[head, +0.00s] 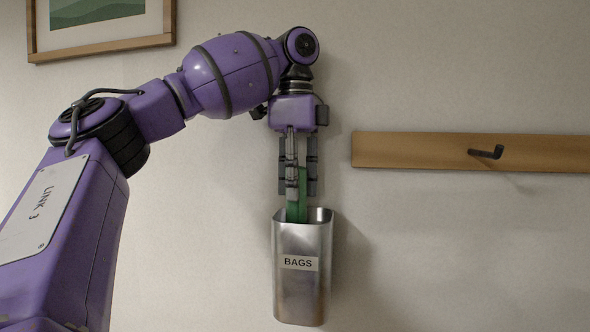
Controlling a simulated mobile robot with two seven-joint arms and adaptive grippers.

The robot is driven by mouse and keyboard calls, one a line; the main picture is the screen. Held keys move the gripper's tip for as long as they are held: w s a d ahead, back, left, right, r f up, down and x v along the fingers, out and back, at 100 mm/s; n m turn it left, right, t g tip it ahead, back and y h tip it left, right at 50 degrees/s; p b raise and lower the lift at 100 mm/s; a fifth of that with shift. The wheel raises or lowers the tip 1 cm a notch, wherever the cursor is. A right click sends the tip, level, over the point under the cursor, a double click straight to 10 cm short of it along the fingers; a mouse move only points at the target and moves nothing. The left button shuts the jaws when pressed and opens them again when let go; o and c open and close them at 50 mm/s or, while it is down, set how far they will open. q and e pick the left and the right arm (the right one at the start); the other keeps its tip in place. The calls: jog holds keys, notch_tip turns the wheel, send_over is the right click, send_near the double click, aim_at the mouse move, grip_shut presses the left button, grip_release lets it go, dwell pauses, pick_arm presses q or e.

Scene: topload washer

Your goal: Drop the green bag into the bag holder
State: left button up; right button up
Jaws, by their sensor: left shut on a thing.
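The bag holder (302,290) is a metal bin labelled "BAGS" against the wall, open at the top. My left gripper (297,192) points straight down just above its opening. It is shut on the green bag (297,212). A narrow green strip of the bag shows between the fingers and passes down behind the holder's front rim. The lower part of the bag is hidden by the holder's front wall. My right gripper is not in view.
A wooden rail (420,151) with a dark hook (486,152) is fixed to the wall right of the holder. A framed picture (100,43) hangs at the upper left. The wall below the rail is bare.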

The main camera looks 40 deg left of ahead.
pick_arm(q)
jog(key=shift+f, duration=1.15)
jog(key=o, duration=1)
jog(key=shift+r, duration=0.1)
jog(key=shift+r, duration=5.9)
jog(key=shift+f, duration=0.1)
